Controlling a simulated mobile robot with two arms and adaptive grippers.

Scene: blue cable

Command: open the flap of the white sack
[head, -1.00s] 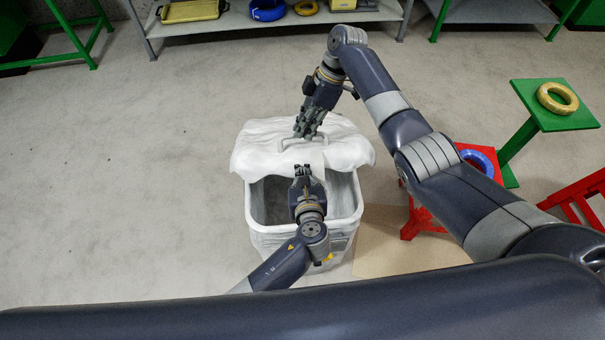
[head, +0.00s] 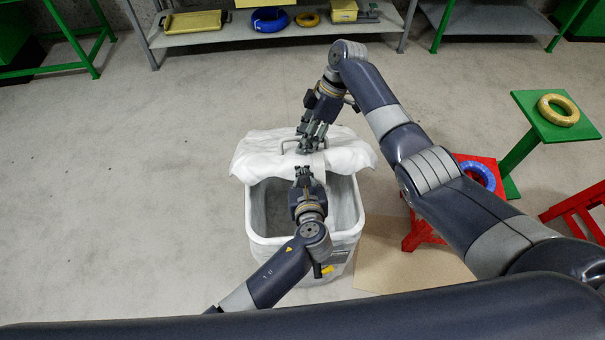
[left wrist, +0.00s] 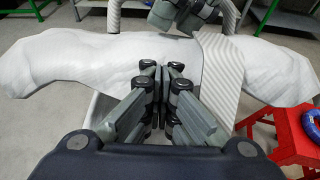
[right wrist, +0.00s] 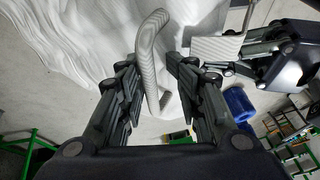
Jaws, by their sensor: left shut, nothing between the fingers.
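The white sack (head: 258,236) stands open-topped on the floor, its front opening showing. Its pale flap (head: 347,153) lies across the far part and fills the left wrist view's middle (left wrist: 70,70). A grey-white loop handle (head: 286,143) stands at the flap's far side. My left gripper (head: 303,170) is shut and empty at the flap's front edge, beside a strap (left wrist: 219,75). My right gripper (head: 310,142) is open at the handle; in the right wrist view the handle (right wrist: 152,60) rises between its spread fingers (right wrist: 158,75). Whether they touch it is unclear.
A red stool with a blue cable ring (head: 478,174) and a green stand with a yellow ring (head: 558,109) are to the right. A tan mat (head: 400,262) lies beside the sack. A grey shelf (head: 220,27) is at the back. The left floor is clear.

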